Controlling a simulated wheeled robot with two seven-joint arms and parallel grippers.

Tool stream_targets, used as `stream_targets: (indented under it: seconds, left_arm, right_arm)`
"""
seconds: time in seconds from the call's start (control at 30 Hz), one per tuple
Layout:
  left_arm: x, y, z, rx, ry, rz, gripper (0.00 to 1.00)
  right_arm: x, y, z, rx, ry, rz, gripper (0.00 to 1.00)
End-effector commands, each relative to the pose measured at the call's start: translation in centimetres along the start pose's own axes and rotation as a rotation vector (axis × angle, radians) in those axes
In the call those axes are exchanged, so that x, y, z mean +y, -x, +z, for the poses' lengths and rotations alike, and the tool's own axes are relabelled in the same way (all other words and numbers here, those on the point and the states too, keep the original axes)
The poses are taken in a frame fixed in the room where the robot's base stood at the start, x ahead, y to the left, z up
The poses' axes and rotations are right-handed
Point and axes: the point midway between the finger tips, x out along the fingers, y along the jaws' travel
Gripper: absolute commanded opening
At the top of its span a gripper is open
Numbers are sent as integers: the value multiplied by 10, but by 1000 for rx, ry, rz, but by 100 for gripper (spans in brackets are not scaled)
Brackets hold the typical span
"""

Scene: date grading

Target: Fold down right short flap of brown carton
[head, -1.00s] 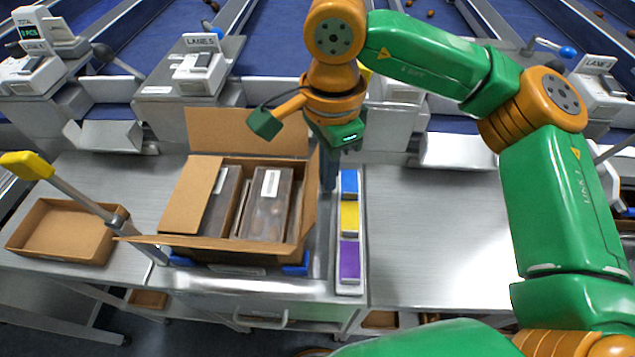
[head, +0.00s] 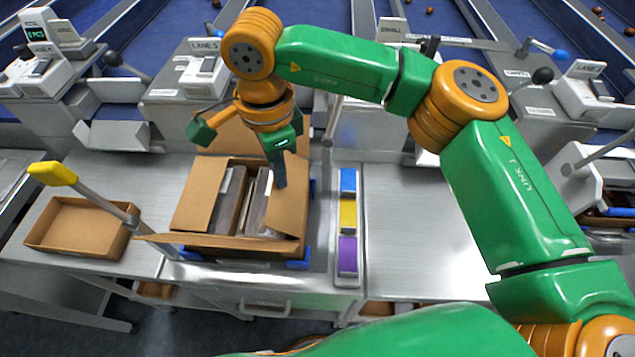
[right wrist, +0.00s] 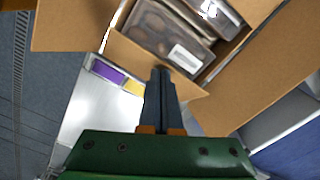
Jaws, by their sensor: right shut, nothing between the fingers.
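The brown carton (head: 308,247) stands open on the bench, with dark packs (head: 257,205) inside; the packs also show in the right wrist view (right wrist: 155,30). Its right short flap (head: 290,208) leans inward over the right-hand pack, partly down. The back long flap (head: 228,138) stands up behind, and the front long flap (head: 215,243) sticks outward. My right gripper (head: 281,186) is shut and empty, its fingertips at the right short flap. In the right wrist view the fingers (right wrist: 160,72) overlap that flap (right wrist: 190,88). My left gripper is out of view.
A strip with blue, yellow and purple blocks (head: 348,213) lies right of the carton. An empty shallow brown tray (head: 75,250) sits at left, beside a yellow-topped lever (head: 52,174). Bare bench (head: 405,240) lies farther right.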

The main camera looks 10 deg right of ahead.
Motion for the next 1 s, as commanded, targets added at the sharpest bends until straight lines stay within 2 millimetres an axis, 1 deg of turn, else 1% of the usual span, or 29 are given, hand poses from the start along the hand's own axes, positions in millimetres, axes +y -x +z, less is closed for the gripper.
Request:
stream_targets:
  seconds: [0.37, 1.0]
  left_arm:
    - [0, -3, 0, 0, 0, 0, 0]
    - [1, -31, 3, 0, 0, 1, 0]
  right_arm:
    - [0, -4, 0, 1, 0, 0, 0]
    - [0, -36, 0, 1, 0, 0, 0]
